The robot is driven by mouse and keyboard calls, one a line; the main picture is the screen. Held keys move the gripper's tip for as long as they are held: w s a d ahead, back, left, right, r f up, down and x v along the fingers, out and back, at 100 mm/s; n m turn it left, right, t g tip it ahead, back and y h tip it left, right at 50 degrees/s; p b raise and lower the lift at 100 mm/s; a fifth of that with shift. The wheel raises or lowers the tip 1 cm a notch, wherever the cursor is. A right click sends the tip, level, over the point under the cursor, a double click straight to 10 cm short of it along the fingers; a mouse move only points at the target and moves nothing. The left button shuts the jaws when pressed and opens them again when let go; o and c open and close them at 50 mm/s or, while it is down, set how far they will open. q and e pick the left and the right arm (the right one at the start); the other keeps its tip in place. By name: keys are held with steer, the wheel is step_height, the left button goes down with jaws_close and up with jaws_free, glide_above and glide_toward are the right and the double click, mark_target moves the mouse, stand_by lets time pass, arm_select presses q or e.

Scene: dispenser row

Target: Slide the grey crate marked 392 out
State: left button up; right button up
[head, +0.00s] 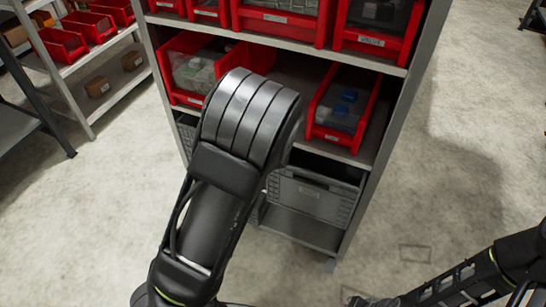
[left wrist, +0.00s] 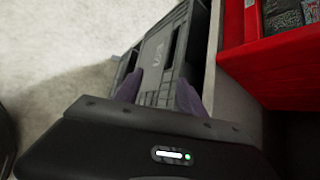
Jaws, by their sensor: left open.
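A grey crate (head: 312,197) sits low in the shelf rack, under the red bins, with a marking on its front too small to read. In the left wrist view a grey crate front with a pale marking (left wrist: 152,60) lies just beyond my left gripper (left wrist: 158,88). The two purple-grey fingers are apart, with the crate's front showing between them. I cannot tell whether they touch it. In the head view my left arm hides the left gripper and part of the lower shelf. My right arm shows at the lower right, its gripper out of sight.
Red bins (head: 344,107) fill the shelves above the crate; one also shows beside the gripper in the left wrist view (left wrist: 285,50). Another grey crate (head: 187,134) shows left of my arm. The rack's right post (head: 395,120) stands beside the crate. Floor (head: 430,170) to the right is clear.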

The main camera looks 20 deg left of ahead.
arm_select(q)
steer(key=shift+w+d+r+m+t, duration=0.15)
steer(key=shift+w+d+r+m, duration=0.05)
steer(key=shift+w+r, duration=0.3)
steer(key=shift+w+d+r+m+t, duration=0.2)
steer(key=shift+w+r, duration=0.15)
steer(key=shift+r, duration=0.25)
steer(key=shift+a, duration=0.1)
steer(key=b+x, duration=0.1)
steer(key=x, duration=0.6)
steer(key=shift+a+f, duration=0.2)
steer(key=shift+a, duration=0.15)
steer(key=shift+w, duration=0.1)
jaws_close()
stand_by(0.5)
